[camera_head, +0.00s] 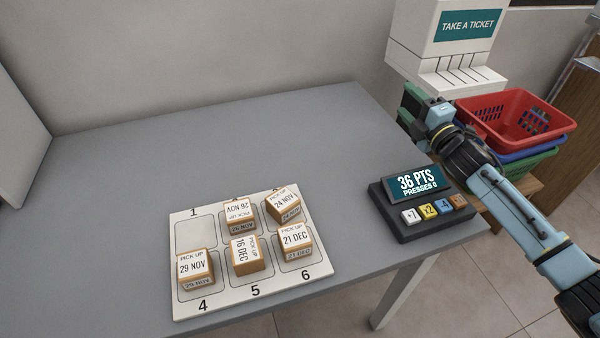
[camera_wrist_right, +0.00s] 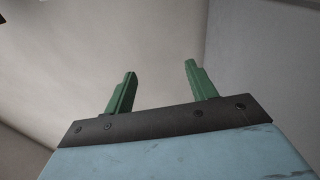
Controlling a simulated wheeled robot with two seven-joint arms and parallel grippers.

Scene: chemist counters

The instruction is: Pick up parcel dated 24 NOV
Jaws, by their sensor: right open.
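The parcel dated 24 NOV (camera_head: 283,203) is a small tan box with a white label. It sits at the back right of the white numbered board (camera_head: 196,229), in the slot behind the 21 DEC parcel (camera_head: 295,237). My right gripper (camera_wrist_right: 159,83) shows in the right wrist view with its two green fingers apart and nothing between them. My left gripper is not in view.
Other parcels on the board read 26 NOV (camera_head: 239,211), 29 NOV (camera_head: 194,266) and 16 DEC (camera_head: 246,251). Slot 1 is empty. A points keypad (camera_head: 408,232) stands right of the board. Behind my arm are a ticket machine (camera_head: 440,60) and stacked baskets (camera_head: 540,105). The table's left is clear.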

